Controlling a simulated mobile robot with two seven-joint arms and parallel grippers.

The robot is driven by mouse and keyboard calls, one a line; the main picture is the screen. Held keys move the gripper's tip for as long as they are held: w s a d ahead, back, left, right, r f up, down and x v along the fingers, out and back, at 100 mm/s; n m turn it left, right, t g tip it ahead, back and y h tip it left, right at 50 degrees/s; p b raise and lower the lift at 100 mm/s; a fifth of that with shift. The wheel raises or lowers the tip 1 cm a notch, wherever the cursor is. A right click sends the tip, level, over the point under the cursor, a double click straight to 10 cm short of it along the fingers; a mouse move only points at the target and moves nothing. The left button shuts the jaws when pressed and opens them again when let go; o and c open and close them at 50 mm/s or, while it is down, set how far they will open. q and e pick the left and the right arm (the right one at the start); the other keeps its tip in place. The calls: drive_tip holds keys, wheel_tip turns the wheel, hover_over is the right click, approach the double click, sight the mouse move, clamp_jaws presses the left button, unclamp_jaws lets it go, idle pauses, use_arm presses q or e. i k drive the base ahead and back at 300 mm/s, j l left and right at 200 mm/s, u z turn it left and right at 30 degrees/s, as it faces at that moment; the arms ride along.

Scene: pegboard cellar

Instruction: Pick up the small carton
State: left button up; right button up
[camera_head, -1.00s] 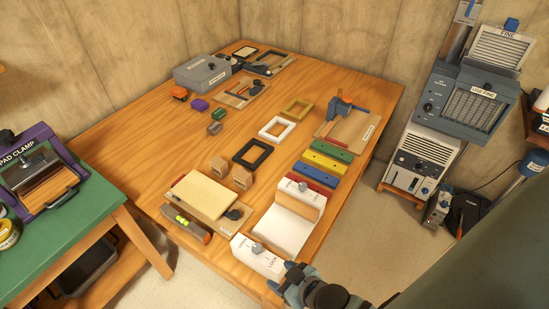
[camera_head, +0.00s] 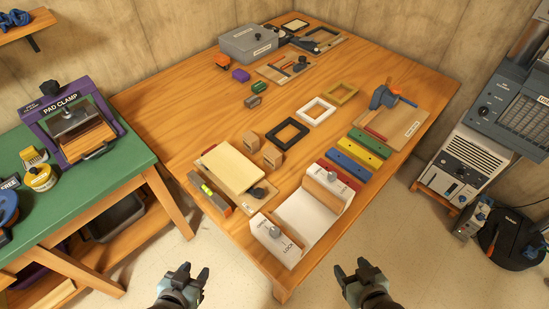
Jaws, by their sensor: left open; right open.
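Two small tan box-like blocks stand near the middle of the wooden table in the head view, one (camera_head: 251,142) a little behind and left of the other (camera_head: 272,157). They look like small cartons, but I cannot tell which is the small carton. My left gripper (camera_head: 188,271) is open and empty at the bottom, off the table's front edge. My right gripper (camera_head: 356,264) is open and empty at the bottom right of centre, also off the table's edge. Both are well apart from the tan blocks.
A pale board (camera_head: 233,168), a level (camera_head: 211,198) and a white lock cradle (camera_head: 309,215) lie between the grippers and the blocks. Black (camera_head: 287,132) and white (camera_head: 315,112) frames lie behind. A green bench (camera_head: 120,166) stands left.

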sight(272, 157)
drive_tip(key=i+j, duration=0.1)
drive_tip(key=j, duration=0.35)
drive_tip(key=i+j+z, duration=0.1)
drive_tip(key=j, duration=0.85)
drive_tip(key=i+j+z, duration=0.1)
drive_tip(key=i, duration=0.25)
drive_tip(key=i+j, duration=0.35)
drive_tip(key=z, duration=0.05)
